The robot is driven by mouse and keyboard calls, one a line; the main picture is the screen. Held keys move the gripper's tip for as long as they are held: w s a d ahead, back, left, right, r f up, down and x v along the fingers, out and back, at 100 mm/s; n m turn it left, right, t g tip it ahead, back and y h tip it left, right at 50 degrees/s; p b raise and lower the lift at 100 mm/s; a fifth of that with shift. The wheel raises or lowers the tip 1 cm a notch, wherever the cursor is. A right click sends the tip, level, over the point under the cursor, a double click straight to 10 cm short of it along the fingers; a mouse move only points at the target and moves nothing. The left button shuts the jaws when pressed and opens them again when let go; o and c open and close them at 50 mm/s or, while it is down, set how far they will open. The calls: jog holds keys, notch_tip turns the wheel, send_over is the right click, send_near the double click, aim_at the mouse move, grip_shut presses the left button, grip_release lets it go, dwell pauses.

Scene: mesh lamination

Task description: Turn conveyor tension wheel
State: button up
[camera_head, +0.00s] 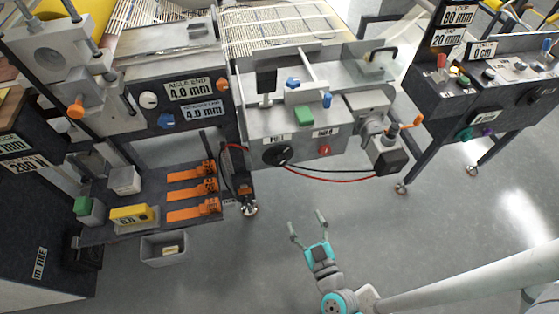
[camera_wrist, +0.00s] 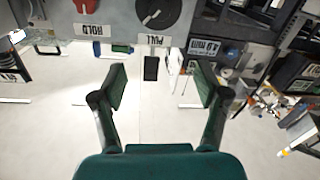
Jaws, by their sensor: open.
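A round black wheel (camera_head: 277,155) is on the front of the grey machine, below a PULL label; it also shows at the top of the wrist view (camera_wrist: 158,10). A grey crank with an orange handle (camera_head: 407,126) sticks out from the machine's right side. No label names the tension wheel, so I cannot tell which of these it is. My gripper (camera_head: 306,222) is open and empty, over the floor in front of the machine and apart from both. In the wrist view its fingers (camera_wrist: 158,88) are spread below the PULL label.
A red knob (camera_head: 324,150) sits beside the black wheel. Red and black cables (camera_head: 330,179) run to a dark box (camera_head: 392,161) under the crank. A shelf with orange clamps (camera_head: 192,187) is at left, with a grey bin (camera_head: 164,248) below. The floor around my gripper is clear.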

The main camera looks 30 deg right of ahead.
jog(key=h, duration=0.2)
send_near(280, 164)
jog(key=x, duration=1.1)
jog(key=shift+m, duration=0.3)
jog(key=c, duration=1.2)
